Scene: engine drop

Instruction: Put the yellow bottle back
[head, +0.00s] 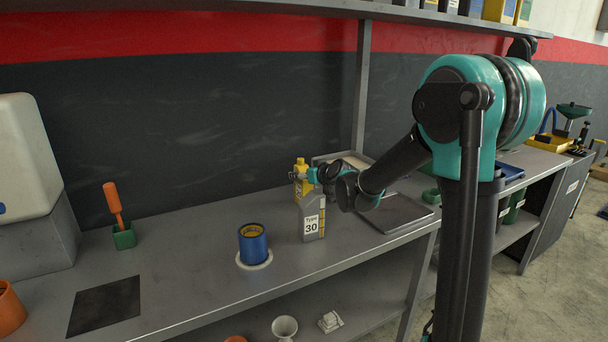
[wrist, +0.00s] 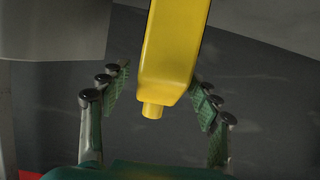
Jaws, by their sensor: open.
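The yellow bottle (head: 312,222) stands upright on the grey workbench. In the wrist view the yellow bottle (wrist: 172,50) shows between the fingers of my gripper (wrist: 160,82). The fingers are spread apart, with visible gaps on both sides of the bottle.
A blue can (head: 253,246) on a pale round mat stands left of the bottle. A green holder (head: 124,236) with an orange-handled tool is farther left. A dark square mat (head: 105,305) lies bare at the front left. A flat grey plate (head: 398,212) lies right of the bottle.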

